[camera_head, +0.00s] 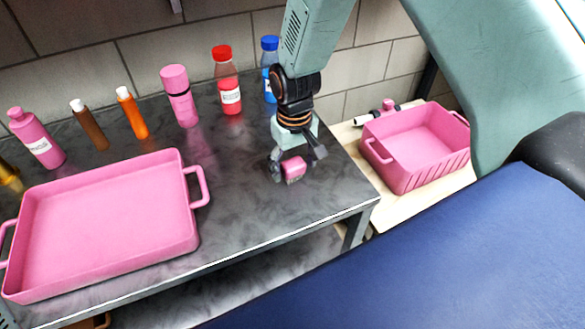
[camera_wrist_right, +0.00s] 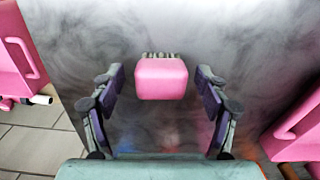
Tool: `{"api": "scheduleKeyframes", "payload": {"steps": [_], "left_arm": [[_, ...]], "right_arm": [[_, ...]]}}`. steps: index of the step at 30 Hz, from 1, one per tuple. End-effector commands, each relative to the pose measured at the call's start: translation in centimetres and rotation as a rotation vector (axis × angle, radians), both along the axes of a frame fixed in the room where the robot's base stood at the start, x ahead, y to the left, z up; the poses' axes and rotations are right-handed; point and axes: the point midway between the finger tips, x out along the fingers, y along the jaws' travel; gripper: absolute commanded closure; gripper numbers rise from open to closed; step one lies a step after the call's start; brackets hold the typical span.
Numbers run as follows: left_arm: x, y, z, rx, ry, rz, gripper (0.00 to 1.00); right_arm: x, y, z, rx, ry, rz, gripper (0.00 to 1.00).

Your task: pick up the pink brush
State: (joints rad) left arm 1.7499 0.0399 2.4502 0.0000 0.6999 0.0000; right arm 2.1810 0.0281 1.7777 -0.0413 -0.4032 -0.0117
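The pink brush (camera_head: 293,169) lies on the dark marbled table near its right end. In the right wrist view the brush (camera_wrist_right: 161,80) shows as a pink block with a row of grey bristles along its far edge. My right gripper (camera_head: 297,163) is over the brush with its fingers spread. In the right wrist view the right gripper (camera_wrist_right: 160,88) has one finger on each side of the brush, with a visible gap on both sides. My left gripper is not in view.
A large pink tray (camera_head: 110,220) stands left on the table. A smaller pink basket (camera_head: 415,141) is on a light surface at right. Several bottles, including a red-capped one (camera_head: 228,92) and a blue-capped one (camera_head: 268,83), line the back wall.

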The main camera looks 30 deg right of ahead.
Motion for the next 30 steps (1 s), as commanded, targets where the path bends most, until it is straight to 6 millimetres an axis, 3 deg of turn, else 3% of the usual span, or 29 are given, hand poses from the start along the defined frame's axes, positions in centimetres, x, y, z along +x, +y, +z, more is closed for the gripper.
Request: {"api": "scheduleKeyframes", "payload": {"steps": [19,26,30], "left_arm": [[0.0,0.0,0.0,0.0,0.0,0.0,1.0],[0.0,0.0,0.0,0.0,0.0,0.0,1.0],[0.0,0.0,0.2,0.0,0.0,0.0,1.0]], "right_arm": [[0.2,0.3,0.0,-0.001,0.0,-0.002,0.81],[0.3,0.3,0.1,-0.001,0.0,-0.002,0.83],[0.3,0.2,1.4,-0.001,-0.003,-0.002,0.83]]}}
